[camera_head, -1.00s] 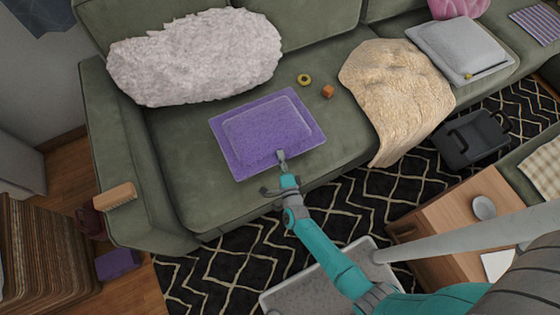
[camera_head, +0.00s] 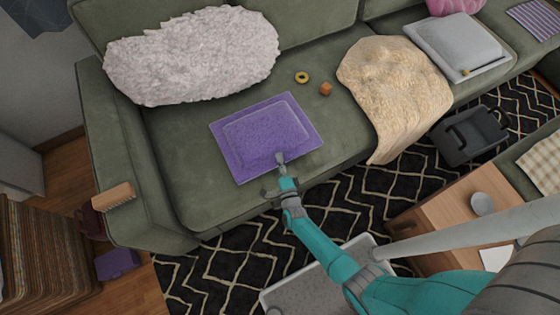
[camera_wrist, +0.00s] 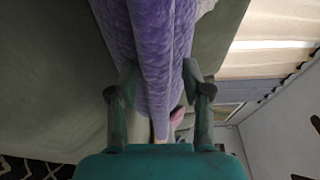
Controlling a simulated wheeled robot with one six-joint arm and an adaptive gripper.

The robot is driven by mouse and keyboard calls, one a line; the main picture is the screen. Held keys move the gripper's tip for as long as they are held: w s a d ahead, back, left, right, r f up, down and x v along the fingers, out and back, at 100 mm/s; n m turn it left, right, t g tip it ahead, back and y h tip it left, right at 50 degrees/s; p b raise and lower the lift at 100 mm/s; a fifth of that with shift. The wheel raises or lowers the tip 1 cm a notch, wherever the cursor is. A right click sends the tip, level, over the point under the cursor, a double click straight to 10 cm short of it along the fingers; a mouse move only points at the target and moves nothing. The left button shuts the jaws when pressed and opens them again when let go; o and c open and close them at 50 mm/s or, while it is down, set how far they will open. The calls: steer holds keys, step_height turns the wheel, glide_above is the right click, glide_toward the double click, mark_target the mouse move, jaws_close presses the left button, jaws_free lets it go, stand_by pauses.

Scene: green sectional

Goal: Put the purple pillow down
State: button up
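The purple pillow (camera_head: 266,132) is flat and rectangular and shows over the left seat of the green sofa in the head view. My gripper (camera_head: 280,166) is at its near edge. In the wrist view the purple pillow (camera_wrist: 152,45) runs edge-on between the two fingers of my gripper (camera_wrist: 160,95), which are closed on it from both sides. I cannot tell whether the pillow's underside touches the seat.
A fluffy white pillow (camera_head: 192,55) leans on the sofa's back. A yellow ring (camera_head: 302,77) and an orange cube (camera_head: 326,89) lie right of the purple pillow. A beige throw (camera_head: 395,90) drapes further right. Bare green seat (camera_head: 175,125) shows to the left.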

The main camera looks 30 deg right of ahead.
steer(key=v, duration=1.2)
steer(key=shift+s, duration=0.1)
steer(key=s+r+n+g+y, duration=0.1)
steer(key=s+r+n+y, duration=0.4)
steer(key=s+r+n, duration=1.45)
steer(key=s+r, duration=0.2)
steer(key=r, duration=0.5)
steer(key=s+r+n+g, duration=0.1)
steer(key=s+r, duration=0.2)
steer(key=r, duration=0.6)
steer(key=shift+s+r+g+h, duration=0.15)
steer(key=shift+s+g+h, duration=0.05)
steer(key=shift+g+h, duration=0.1)
steer(key=shift+d, duration=0.1)
